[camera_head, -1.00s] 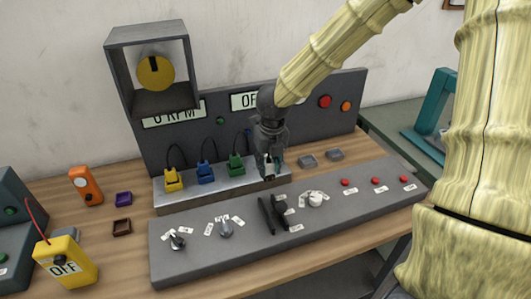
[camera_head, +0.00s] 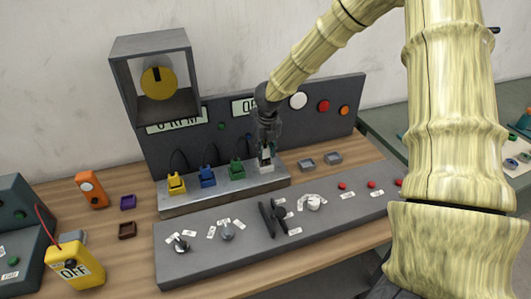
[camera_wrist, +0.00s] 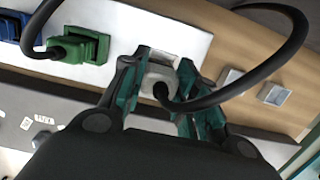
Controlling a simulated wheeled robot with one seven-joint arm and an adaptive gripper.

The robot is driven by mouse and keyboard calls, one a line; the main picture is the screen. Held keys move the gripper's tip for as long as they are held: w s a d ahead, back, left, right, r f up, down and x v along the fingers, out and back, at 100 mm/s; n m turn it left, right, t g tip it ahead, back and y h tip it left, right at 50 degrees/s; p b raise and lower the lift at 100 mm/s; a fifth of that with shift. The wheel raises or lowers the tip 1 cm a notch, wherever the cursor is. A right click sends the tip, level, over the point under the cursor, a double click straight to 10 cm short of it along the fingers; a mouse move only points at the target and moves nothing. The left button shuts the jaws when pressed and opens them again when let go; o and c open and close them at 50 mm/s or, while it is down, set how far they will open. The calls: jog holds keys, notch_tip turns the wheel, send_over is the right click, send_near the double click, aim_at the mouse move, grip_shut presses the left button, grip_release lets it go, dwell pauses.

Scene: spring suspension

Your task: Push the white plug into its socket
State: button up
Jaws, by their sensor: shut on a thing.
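The white plug (camera_wrist: 159,72) is between the two teal fingers of my gripper (camera_wrist: 158,88) in the wrist view, with a black cable curving from its back. In the head view my gripper (camera_head: 266,150) is low over the right end of the grey socket block (camera_head: 210,196), and the white plug (camera_head: 266,165) shows under the fingertips. My gripper is shut on the plug. The plug's socket is hidden beneath it, so I cannot tell how deep it sits.
Yellow (camera_head: 176,184), blue (camera_head: 207,177) and green (camera_head: 237,170) plugs stand in a row left of my gripper. A control panel (camera_head: 190,265) with knobs and a black lever lies in front. Two small grey trays (camera_head: 306,165) are to the right.

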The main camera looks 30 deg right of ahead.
jog(key=shift+f+p, duration=0.3)
jog(key=shift+f, duration=0.85)
jog(key=shift+f, duration=0.15)
jog(key=o, duration=1)
notch_tip(320, 180, up, 12)
jog(key=s+b, duration=0.1)
jog(key=b, duration=0.1)
jog(key=shift+s+a, duration=0.2)
jog(key=shift+s, duration=0.2)
